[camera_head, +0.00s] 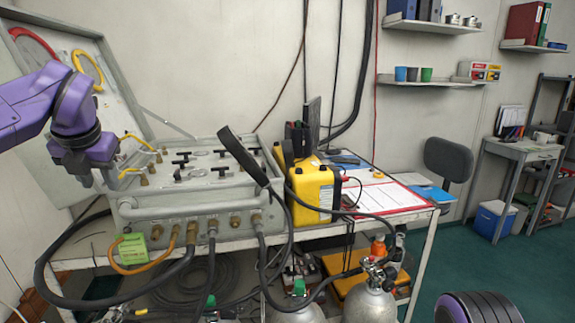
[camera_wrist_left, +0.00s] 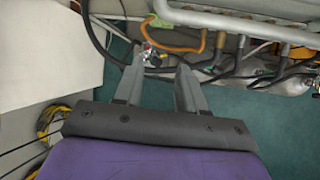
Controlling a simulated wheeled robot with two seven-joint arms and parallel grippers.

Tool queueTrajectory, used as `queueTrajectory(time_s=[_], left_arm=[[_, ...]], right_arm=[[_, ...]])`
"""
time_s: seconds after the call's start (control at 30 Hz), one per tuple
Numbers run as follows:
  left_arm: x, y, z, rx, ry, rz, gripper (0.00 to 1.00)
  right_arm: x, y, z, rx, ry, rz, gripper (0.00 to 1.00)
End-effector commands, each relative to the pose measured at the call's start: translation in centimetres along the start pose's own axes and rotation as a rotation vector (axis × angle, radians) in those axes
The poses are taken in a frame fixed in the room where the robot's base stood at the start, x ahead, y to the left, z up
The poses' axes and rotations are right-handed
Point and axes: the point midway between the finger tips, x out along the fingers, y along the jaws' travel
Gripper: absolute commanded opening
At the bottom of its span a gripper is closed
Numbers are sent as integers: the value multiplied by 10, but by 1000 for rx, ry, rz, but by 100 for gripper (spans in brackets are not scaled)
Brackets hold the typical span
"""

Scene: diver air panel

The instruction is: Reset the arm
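My left arm, purple with dark joints, comes in from the left in the head view, in front of the panel case's raised lid (camera_head: 45,130). Its gripper (camera_head: 97,180) points down beside the left end of the grey air panel (camera_head: 215,180). In the left wrist view, the two grey fingers of the gripper (camera_wrist_left: 160,57) stand apart with nothing between them. The panel's pipe and hoses lie beyond the fingertips there. My right gripper is in neither view.
A yellow case (camera_head: 313,190) and a red-edged clipboard (camera_head: 385,198) are on the bench to the right. Gas cylinders (camera_head: 370,303) stand below.

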Motion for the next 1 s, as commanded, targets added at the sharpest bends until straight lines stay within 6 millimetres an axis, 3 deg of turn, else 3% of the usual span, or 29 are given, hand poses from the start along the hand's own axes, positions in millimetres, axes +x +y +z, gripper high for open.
queueTrajectory(time_s=[0.17, 0.27, 0.43, 0.57, 0.67, 0.77, 0.9, 0.97, 1.0], left_arm=[[21, 2, 6, 138, -81, 169, 40], [45, -4, 6, 280, -121, 305, 40], [107, -31, -8, 625, -160, 525, 40], [163, -60, -38, 941, -167, 634, 40], [215, -89, -81, 1246, -165, 675, 40], [269, -117, -149, 1590, -153, 651, 40], [323, -139, -264, 2016, -128, 510, 40], [337, -141, -317, 2177, -111, 419, 40], [343, -140, -353, 2276, -98, 349, 40]], right_arm=[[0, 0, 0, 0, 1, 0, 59], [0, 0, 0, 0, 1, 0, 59], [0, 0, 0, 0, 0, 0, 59], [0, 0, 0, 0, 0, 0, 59], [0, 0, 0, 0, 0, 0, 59], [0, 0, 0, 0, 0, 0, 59], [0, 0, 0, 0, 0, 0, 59], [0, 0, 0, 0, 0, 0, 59], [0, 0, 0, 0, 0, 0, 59]])
